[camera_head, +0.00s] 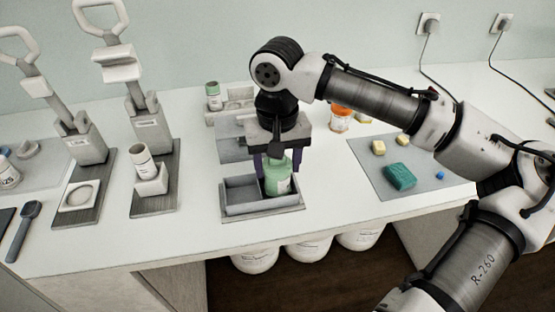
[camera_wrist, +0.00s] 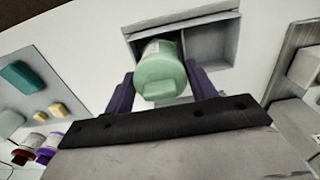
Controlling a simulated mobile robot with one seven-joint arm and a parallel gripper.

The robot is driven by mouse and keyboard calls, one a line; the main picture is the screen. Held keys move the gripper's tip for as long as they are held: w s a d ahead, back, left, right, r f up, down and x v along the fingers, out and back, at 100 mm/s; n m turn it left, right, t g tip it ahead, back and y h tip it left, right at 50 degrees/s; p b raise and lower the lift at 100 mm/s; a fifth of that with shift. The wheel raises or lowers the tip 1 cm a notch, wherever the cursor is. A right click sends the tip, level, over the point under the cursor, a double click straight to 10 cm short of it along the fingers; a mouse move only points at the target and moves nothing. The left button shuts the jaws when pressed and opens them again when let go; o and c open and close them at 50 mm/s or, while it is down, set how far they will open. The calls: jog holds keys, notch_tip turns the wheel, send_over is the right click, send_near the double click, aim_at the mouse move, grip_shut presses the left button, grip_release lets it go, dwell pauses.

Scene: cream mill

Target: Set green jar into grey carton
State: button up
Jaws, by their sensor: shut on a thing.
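The green jar (camera_head: 278,178) is pale green with a label and is held upright between the fingers of my gripper (camera_head: 278,158). My gripper is shut on the jar and points down. The jar is over or inside the right part of the grey carton (camera_head: 235,204), an open box with a divider near the table's front edge. In the wrist view the jar (camera_wrist: 160,72) covers part of one compartment of the carton (camera_wrist: 226,62), and the other compartment looks empty. Whether the jar touches the carton floor is hidden.
Two lever presses (camera_head: 80,145) (camera_head: 150,110) stand to the left, one holding a white tube. A grey mat (camera_head: 428,184) with a teal sponge (camera_head: 399,176) and yellow blocks lies to the right. Another green-lidded jar (camera_head: 213,96) and an orange jar (camera_head: 340,118) stand behind.

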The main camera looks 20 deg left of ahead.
jog(key=shift+f, duration=0.4)
dwell(0.3)
jog(key=shift+f, duration=0.35)
jog(key=shift+f, duration=0.25)
dwell(0.4)
jog(key=o, duration=0.8)
jog(key=shift+o, duration=0.2)
jog(key=shift+r, duration=0.1)
notch_tip(320, 180, up, 6)
jog(key=p, duration=0.6)
